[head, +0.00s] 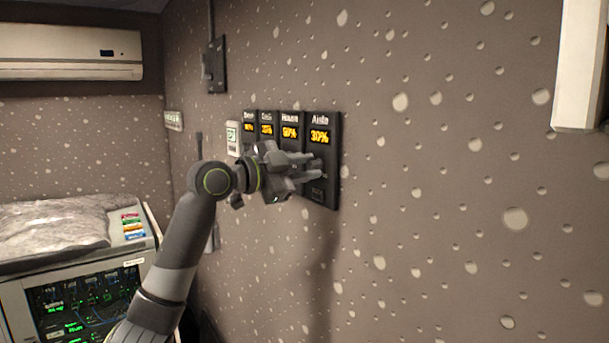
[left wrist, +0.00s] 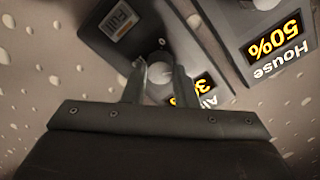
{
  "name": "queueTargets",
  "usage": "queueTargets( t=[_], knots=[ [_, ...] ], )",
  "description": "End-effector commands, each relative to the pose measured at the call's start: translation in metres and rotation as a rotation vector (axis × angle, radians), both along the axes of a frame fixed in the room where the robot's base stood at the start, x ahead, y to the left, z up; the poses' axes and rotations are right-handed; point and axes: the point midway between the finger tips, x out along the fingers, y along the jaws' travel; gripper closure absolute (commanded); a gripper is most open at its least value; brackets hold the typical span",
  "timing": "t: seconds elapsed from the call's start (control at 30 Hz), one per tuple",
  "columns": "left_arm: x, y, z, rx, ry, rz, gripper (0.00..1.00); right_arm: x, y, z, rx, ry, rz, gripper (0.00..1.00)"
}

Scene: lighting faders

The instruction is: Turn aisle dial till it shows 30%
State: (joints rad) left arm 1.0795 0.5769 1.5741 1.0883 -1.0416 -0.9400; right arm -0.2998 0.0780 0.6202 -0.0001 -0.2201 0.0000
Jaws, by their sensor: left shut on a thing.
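The Aisle dial panel (head: 327,152) is the rightmost of several dark panels on the wall. Its orange display (head: 319,137) reads 30%. My left gripper (head: 315,170) reaches in from the left in front of this panel and hides most of its dial. In the left wrist view, my left gripper (left wrist: 159,85) is shut on the round grey Aisle dial (left wrist: 159,72), one finger on each side. The Aisle display there (left wrist: 203,89) is partly hidden by a finger. My right gripper is not in view.
The House panel (head: 290,131), reading 50%, adjoins on the left, with two more panels beyond it. A wall air conditioner (head: 70,52) hangs at upper left. A console (head: 75,285) stands at lower left.

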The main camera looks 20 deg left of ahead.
Motion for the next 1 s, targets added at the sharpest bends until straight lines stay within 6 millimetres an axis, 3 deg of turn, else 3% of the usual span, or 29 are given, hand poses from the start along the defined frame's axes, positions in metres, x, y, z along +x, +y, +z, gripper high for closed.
queueTargets(
  t=[0.3,0.83,0.87,1.0],
  knots=[
    [-0.0001,0.0000,-0.0008,0.092,-0.072,0.000,0.97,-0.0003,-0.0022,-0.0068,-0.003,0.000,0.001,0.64],
    [-0.0001,0.0000,-0.0002,0.109,-0.085,0.000,0.97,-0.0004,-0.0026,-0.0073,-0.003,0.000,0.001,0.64],
    [-0.0001,0.0000,-0.0002,0.109,-0.085,0.000,0.72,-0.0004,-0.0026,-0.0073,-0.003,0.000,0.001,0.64],
    [-0.0001,0.0000,-0.0002,0.108,-0.084,0.000,0.54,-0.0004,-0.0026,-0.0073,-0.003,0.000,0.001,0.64]
  ],
)
